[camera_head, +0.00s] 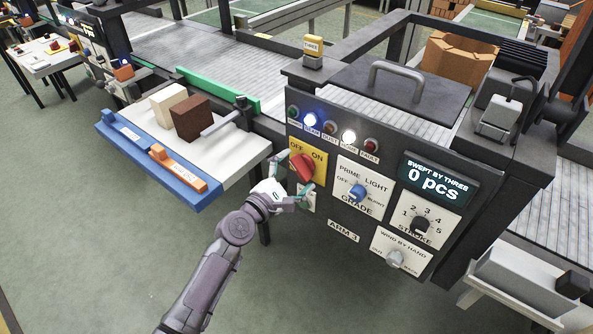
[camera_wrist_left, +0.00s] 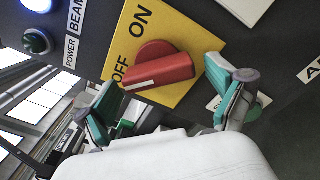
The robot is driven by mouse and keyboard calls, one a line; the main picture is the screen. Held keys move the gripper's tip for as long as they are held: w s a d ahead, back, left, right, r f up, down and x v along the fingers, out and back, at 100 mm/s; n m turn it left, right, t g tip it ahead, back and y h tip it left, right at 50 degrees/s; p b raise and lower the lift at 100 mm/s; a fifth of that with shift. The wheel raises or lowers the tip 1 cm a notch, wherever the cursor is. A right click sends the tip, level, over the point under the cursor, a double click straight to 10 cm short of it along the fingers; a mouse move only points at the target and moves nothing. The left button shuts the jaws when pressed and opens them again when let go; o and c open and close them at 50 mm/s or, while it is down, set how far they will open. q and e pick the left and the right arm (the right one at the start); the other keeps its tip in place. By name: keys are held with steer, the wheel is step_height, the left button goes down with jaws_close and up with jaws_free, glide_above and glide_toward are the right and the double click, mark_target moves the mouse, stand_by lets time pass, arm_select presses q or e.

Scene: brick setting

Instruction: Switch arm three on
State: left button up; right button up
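A red rotary knob (camera_head: 303,167) sits on a yellow OFF/ON plate (camera_head: 319,160) on the dark panel labelled ARM 3 (camera_head: 343,231). In the left wrist view the knob (camera_wrist_left: 158,72) has a long red handle, and its white line lies toward OFF. My left gripper (camera_head: 294,176) is at the knob, below and left of the plate. In the left wrist view its teal fingers (camera_wrist_left: 165,88) are spread, one on each side of the handle. Contact with the handle cannot be told. My right gripper is not in view.
Beside the plate are a blue GRADE knob (camera_head: 357,193), a black STROKE knob (camera_head: 421,224) and a display (camera_head: 437,180) reading "0 pcs". Indicator lamps (camera_head: 310,121) run above.

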arm_select(q)
steer(key=c, duration=0.8)
steer(key=shift+c, duration=0.8)
steer(key=shift+m, duration=0.4)
steer(key=m+b, duration=0.1)
steer(key=m, duration=0.2)
steer(key=shift+m, duration=0.4)
steer(key=m, duration=0.4)
steer(key=shift+r+m+b, duration=0.1)
steer(key=shift+m+b, duration=0.2)
steer(key=shift+b, duration=0.05)
steer(key=m, duration=0.5)
steer(key=shift+r, duration=0.15)
steer(key=shift+m, duration=1.8)
